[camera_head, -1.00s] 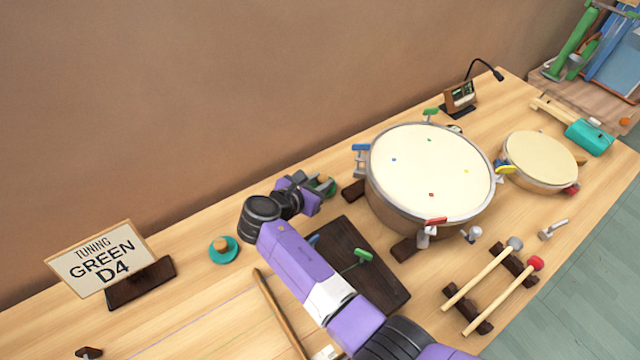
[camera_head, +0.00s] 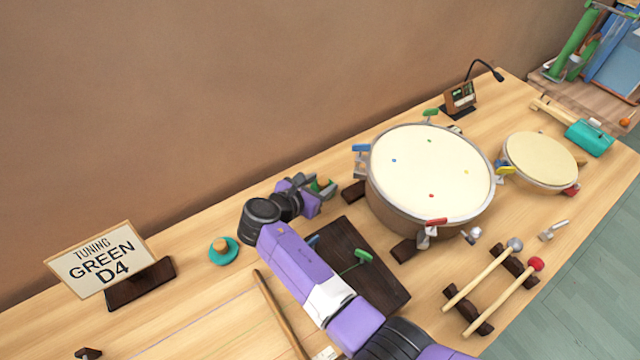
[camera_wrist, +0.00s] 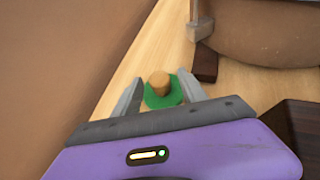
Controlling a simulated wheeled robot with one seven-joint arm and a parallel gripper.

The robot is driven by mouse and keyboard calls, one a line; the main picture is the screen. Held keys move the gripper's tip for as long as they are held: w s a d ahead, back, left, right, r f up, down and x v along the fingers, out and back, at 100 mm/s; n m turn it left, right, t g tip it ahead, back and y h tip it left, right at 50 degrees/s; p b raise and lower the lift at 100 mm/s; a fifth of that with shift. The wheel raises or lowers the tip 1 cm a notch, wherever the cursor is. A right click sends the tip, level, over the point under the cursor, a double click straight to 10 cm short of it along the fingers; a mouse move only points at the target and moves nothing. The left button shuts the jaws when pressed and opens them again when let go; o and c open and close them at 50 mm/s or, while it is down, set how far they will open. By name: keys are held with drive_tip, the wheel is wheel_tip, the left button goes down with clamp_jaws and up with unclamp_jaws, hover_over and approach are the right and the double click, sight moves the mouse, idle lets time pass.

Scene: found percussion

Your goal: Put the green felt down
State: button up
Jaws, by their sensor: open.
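The green felt (camera_wrist: 164,97) is a round green disc with a tan cork-like knob on top. In the wrist view it rests on the table between the two fingers of my gripper (camera_wrist: 160,92), which stand apart with a gap on each side. In the head view the felt (camera_head: 325,189) is partly hidden by my gripper (camera_head: 318,187), left of the big drum. A similar teal disc (camera_head: 222,251) with an orange-tan knob lies on the table to the left.
The big drum (camera_head: 432,170) stands just right of my gripper on dark blocks. A dark board (camera_head: 362,250) with a green-handled key (camera_head: 358,262) lies in front. A sign (camera_head: 100,258) reads "TUNING GREEN D4". Bare table lies between the teal disc and my gripper.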

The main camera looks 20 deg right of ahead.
drive_tip(key=v, duration=1.2)
drive_tip(key=shift+f, duration=0.1)
